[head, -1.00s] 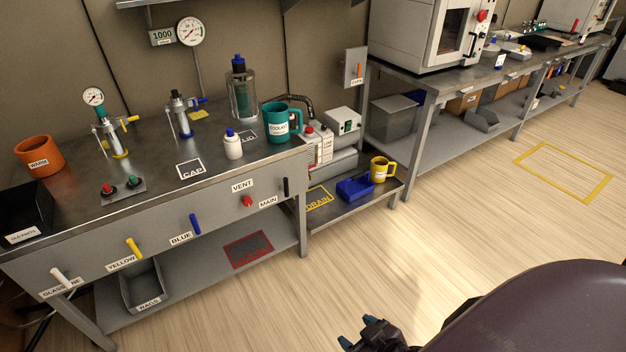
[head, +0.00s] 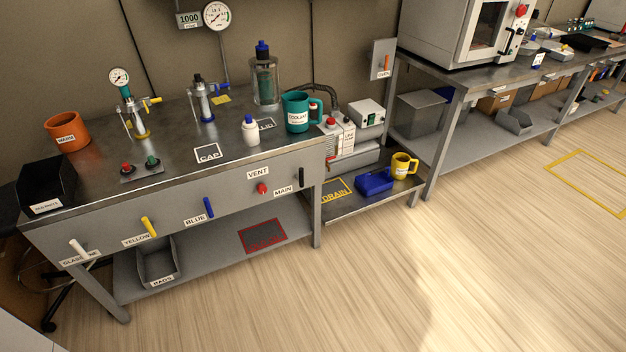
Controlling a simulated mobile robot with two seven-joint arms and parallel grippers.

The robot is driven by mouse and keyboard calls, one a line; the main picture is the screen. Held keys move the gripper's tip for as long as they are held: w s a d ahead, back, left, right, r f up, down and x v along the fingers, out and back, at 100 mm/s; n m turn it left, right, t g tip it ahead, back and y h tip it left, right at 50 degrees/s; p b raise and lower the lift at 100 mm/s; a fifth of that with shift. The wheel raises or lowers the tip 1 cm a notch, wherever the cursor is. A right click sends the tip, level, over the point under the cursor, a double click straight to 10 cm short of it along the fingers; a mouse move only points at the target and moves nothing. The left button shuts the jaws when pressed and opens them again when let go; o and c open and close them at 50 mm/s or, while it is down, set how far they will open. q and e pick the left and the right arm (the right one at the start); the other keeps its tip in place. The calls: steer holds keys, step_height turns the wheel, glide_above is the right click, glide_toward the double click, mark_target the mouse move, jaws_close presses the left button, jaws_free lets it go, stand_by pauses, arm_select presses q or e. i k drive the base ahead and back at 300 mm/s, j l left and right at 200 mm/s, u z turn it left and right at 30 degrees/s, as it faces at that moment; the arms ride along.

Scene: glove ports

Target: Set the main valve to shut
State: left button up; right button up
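The main valve (head: 301,177) is a small black lever on the front panel of the left bench, at its right end. The lever stands about upright, just right of the MAIN label (head: 283,190). The red VENT knob (head: 263,188) is to its left. Neither of my grippers shows in the head view, so nothing of mine is at the valve.
White (head: 79,247), yellow (head: 149,227) and blue (head: 209,207) levers sit further left on the panel. A low shelf (head: 335,206) with a blue bin (head: 374,181) and yellow mug (head: 403,165) stands right of the bench. The floor (head: 330,290) in front is clear.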

mark_target(300, 179)
steer(key=i+l+z, duration=0.1)
steer(key=i+z, duration=0.25)
steer(key=i, duration=0.7)
